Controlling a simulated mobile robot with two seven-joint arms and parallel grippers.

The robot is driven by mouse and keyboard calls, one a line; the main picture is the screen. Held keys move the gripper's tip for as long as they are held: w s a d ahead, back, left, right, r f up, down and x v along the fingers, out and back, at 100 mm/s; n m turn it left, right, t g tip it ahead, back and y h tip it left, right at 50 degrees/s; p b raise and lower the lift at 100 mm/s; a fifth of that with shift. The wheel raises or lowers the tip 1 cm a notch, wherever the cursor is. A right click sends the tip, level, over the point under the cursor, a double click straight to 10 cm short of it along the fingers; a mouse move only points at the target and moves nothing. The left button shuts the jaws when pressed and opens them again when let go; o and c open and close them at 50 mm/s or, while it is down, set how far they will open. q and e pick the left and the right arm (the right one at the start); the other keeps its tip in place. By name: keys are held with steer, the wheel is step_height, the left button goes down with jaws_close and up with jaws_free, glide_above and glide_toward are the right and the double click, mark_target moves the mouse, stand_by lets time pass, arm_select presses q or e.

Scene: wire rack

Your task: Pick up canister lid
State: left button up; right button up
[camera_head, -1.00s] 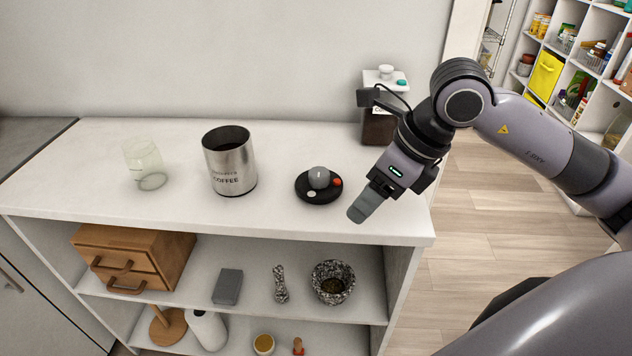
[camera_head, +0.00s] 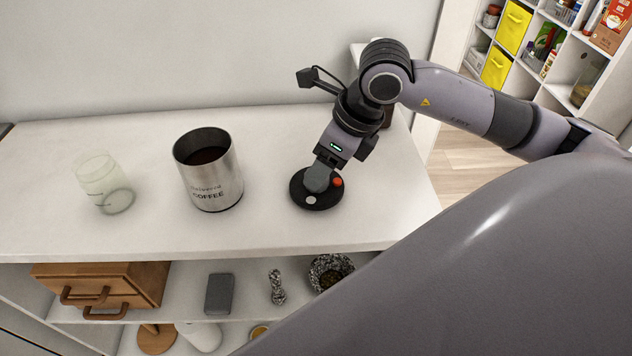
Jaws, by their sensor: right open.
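The canister lid is a round black disc (camera_head: 324,199) with a red and a pale spot on top, lying flat on the white counter. The steel canister marked COFFEE (camera_head: 211,178) stands upright and open to its left, with dark contents inside. My right gripper (camera_head: 317,180) is open, pointing down over the middle of the lid. Its grey fingers cover the lid's knob, and I cannot tell whether they touch it. My left gripper is not in view.
A clear glass jar (camera_head: 105,185) stands at the left of the counter (camera_head: 262,225). The shelf below holds a wooden drawer box (camera_head: 105,287), a grey block (camera_head: 219,293), a speckled pestle (camera_head: 277,287) and a mortar (camera_head: 329,268). The counter between canister and lid is clear.

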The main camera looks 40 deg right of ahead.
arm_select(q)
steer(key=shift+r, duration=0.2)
arm_select(e)
steer(key=shift+x, duration=1.1)
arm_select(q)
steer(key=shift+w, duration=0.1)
arm_select(e)
steer(key=c, duration=0.9)
steer(key=shift+r, duration=0.2)
